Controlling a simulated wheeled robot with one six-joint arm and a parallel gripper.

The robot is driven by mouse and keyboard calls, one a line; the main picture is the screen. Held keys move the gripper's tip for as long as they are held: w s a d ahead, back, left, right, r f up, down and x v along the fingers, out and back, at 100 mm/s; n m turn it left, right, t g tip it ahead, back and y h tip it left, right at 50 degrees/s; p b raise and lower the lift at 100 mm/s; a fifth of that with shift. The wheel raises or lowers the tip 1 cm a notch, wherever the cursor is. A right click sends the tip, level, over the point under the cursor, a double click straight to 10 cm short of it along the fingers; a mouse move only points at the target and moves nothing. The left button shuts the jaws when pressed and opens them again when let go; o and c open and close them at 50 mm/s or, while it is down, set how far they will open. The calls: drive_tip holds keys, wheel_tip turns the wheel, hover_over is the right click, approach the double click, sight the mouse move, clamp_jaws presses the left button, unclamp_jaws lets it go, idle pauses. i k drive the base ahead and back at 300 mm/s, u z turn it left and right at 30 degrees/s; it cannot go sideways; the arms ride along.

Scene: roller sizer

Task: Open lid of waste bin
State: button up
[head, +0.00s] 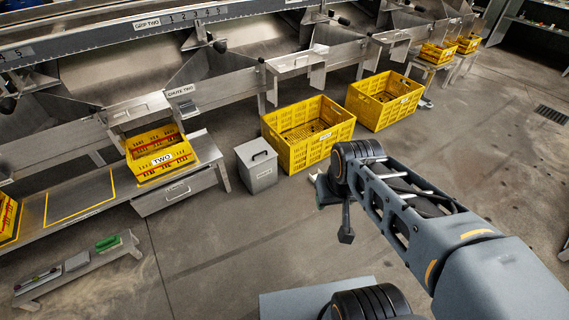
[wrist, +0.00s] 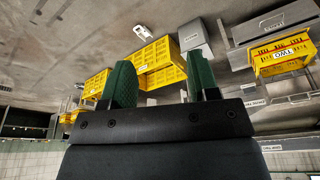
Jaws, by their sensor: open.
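The waste bin (head: 257,168) is a grey box with a dark handle on its flat lid (head: 257,154) and a small label low on its front. The lid looks closed. The bin stands on the floor between the drawer bench and a yellow crate. My gripper (head: 322,189) is to the right of the bin and apart from it; my own arm partly hides it in the head view. In the wrist view, which is upside down, my gripper (wrist: 160,60) shows two green fingers spread apart with nothing between them. The bin (wrist: 194,36) appears beyond the right finger there.
Two large yellow crates (head: 325,158) (head: 402,108) stand on the floor behind my gripper. A bench with a drawer (head: 174,193) is left of the bin, holding a yellow crate labelled TWO (head: 135,177). A low bench (head: 83,274) stands at lower left. Floor before the bin is clear.

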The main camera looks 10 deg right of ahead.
sight(254, 153)
drive_tip(key=u, duration=0.45)
drive_tip(key=i, duration=0.45)
drive_tip(key=u, duration=0.9)
drive_tip(key=i, duration=0.75)
drive_tip(key=z, duration=0.6)
drive_tip(key=i, duration=0.7)
drive_tip(key=z, duration=0.75)
